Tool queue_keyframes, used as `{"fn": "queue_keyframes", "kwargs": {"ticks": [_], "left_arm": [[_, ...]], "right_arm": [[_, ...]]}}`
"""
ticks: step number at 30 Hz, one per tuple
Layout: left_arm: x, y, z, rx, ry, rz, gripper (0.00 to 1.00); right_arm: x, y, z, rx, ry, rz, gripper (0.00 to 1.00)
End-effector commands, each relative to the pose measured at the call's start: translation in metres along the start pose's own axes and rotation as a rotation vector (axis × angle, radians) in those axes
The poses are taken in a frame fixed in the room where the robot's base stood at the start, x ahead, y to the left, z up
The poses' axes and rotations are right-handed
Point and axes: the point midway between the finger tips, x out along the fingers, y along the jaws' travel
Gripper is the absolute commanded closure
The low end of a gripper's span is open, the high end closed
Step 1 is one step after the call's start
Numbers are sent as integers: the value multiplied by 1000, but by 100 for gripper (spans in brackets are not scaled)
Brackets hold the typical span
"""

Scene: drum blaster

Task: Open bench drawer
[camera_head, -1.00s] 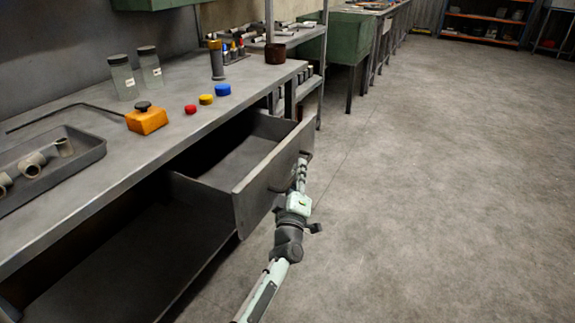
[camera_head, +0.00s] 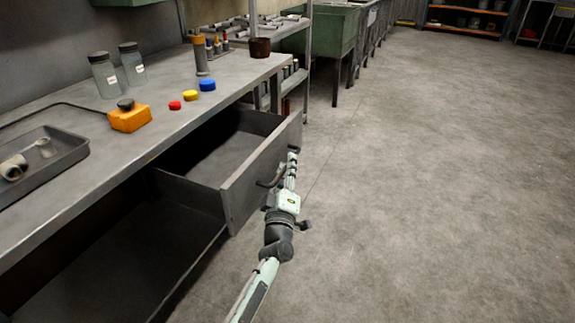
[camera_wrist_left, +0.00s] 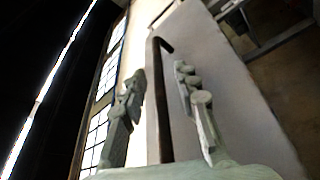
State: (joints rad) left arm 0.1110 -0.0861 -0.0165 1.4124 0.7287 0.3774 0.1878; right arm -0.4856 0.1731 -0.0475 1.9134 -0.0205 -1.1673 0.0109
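The bench drawer (camera_head: 238,190) is pulled well out of the grey workbench (camera_head: 110,150), and its empty inside shows. Its dark bar handle (camera_head: 267,183) is on the front panel. My left gripper (camera_head: 292,163) is at the drawer front, beside the handle. In the left wrist view the handle (camera_wrist_left: 158,105) stands between the two fingers of my left gripper (camera_wrist_left: 160,95). The fingers are apart, with gaps seen on both sides of the bar. My right gripper is in neither view.
On the bench top are a tray (camera_head: 75,150) with pipe fittings, two glass jars (camera_head: 104,78), an orange block (camera_head: 130,118) and red, yellow and blue caps. An open space (camera_head: 120,245) lies under the bench. The concrete floor (camera_head: 430,180) to the right is clear.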

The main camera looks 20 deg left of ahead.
Motion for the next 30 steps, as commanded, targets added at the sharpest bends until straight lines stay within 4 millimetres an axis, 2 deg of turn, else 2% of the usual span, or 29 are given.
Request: {"fn": "queue_keyframes", "kwargs": {"ticks": [6, 12, 27, 30], "left_arm": [[-39, -1, 1, -2, -1, -3, 69], [-62, 0, 1, -1, -1, -1, 69], [-65, 0, 0, 0, -2, -1, 69], [-69, -3, 6, 27, -41, -2, 69]], "right_arm": [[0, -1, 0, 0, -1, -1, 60], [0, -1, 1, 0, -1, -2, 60], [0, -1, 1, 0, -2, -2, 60], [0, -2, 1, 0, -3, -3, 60]]}}
